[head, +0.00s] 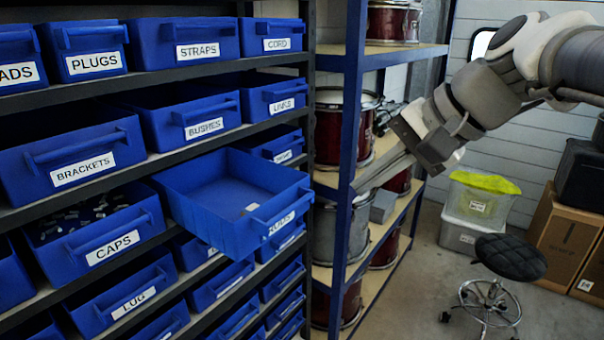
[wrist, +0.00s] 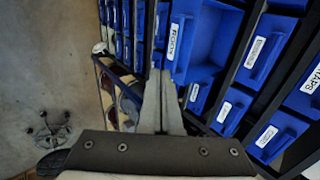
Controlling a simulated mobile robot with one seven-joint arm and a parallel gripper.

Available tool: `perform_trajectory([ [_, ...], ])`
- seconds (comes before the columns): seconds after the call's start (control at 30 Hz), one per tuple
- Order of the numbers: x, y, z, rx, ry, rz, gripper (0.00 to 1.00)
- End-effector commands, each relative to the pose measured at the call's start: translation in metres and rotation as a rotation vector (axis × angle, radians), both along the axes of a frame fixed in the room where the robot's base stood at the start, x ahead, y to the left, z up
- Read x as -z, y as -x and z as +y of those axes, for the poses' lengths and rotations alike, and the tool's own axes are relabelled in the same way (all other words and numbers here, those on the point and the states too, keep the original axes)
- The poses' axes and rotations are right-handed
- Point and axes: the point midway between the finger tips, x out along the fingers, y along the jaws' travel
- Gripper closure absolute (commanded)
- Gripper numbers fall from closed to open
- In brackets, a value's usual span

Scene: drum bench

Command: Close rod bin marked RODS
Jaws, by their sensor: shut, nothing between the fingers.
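The rod bin (head: 215,225) is a blue tray pulled well out of the rack in the head view, its inside showing and nearly empty. The steeply angled label on its front seems to read RODS. In the wrist view the pulled-out bin (wrist: 203,45) is near the top middle, its labelled front just ahead of the fingers. My gripper (head: 358,188) is shut and empty, right of the bin's front and apart from it in the head view. Its fingers point towards the rack, and its tips also show in the wrist view (wrist: 160,74).
The BRACKETS bin (head: 75,165) and the CAPS bin (head: 100,242) are to the left on the rack (head: 150,165). A shelf post (head: 350,130) and drums (head: 325,235) stand behind my gripper. A stool (head: 510,257) stands on clear floor at the right.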

Motion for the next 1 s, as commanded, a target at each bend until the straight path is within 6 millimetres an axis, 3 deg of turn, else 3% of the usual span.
perform_trajectory([
  [0.23,0.010,-0.010,0.010,0.006,-0.020,0.008,1.00],
  [0.63,0.073,-0.043,0.053,0.006,-0.017,0.009,1.00],
  [0.8,0.077,-0.059,0.072,0.004,-0.017,0.006,1.00],
  [1.0,0.080,-0.067,0.082,0.006,-0.018,0.005,1.00],
])
